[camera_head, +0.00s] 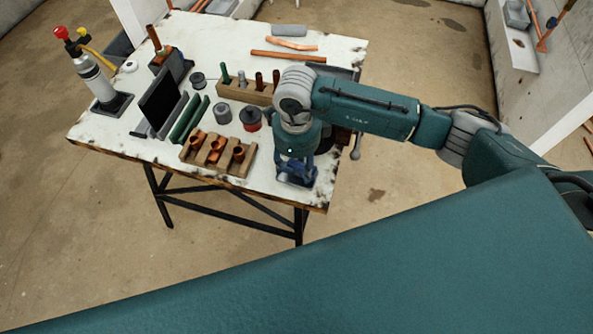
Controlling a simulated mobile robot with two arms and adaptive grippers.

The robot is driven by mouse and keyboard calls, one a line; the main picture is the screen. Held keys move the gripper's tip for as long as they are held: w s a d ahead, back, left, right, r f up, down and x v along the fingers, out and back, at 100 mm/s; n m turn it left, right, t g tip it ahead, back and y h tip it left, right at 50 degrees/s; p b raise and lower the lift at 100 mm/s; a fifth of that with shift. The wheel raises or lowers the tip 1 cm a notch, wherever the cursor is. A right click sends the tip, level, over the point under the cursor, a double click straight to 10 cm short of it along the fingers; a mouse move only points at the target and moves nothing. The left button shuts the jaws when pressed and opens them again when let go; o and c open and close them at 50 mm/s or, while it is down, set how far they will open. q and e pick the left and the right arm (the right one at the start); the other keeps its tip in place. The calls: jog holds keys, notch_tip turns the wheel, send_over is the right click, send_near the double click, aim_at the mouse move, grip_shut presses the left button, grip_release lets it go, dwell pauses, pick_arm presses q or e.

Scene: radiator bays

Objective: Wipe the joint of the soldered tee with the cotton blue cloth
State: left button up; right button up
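My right gripper (297,176) points down over the table's front right corner, below my teal wrist. Dark blue material shows at its fingers; I cannot tell whether this is the cotton blue cloth, or whether the fingers are closed on it. Several copper fittings, one of them here (238,153), sit on a wooden block (247,168) to the left of the gripper, apart from it. Which piece is the soldered tee, and where its joint is, cannot be made out. My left gripper is out of view.
A vise-like handle (355,152) sticks out at the right edge.

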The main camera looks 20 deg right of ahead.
aim_at(295, 168)
jog(key=shift+w+a+r, duration=0.15)
jog(key=shift+r+p, duration=1.55)
jog(key=shift+r, duration=1.15)
jog(key=shift+r+p, duration=0.55)
jog(key=shift+r, duration=0.55)
